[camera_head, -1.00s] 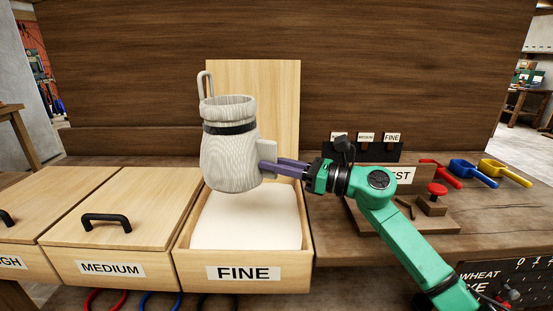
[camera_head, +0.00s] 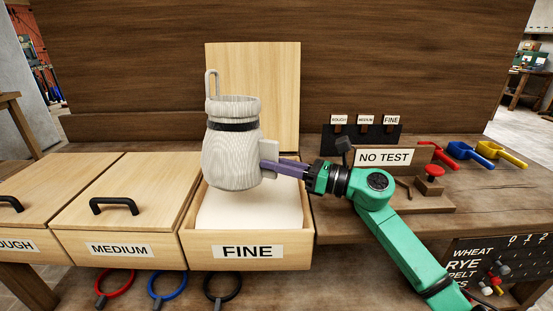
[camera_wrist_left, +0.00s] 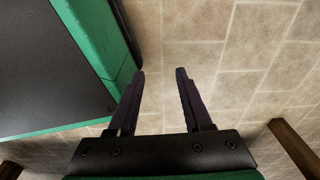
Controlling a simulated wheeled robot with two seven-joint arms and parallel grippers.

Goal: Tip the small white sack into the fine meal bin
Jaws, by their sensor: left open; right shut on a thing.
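The small white sack (camera_head: 231,160) has a dark band near its neck and a loop handle at its top left. It is upright above the fine meal bin (camera_head: 248,251), mouth up. My right gripper (camera_head: 266,164) is shut on a pale block at the sack's right side. The bin is labelled FINE, its lid (camera_head: 277,95) stands raised at the back, and pale meal (camera_head: 250,212) shows inside, partly hidden by the sack. My left gripper (camera_wrist_left: 161,78) is open and empty over the tiled floor in the left wrist view; it is out of the head view.
The MEDIUM bin (camera_head: 122,219) and the ROUGH bin (camera_head: 50,190) to the left have closed lids. A NO TEST stand (camera_head: 385,158), label cards (camera_head: 366,119) and coloured scoops (camera_head: 470,152) are on the bench at right. Coloured rings (camera_head: 168,285) hang below the bins.

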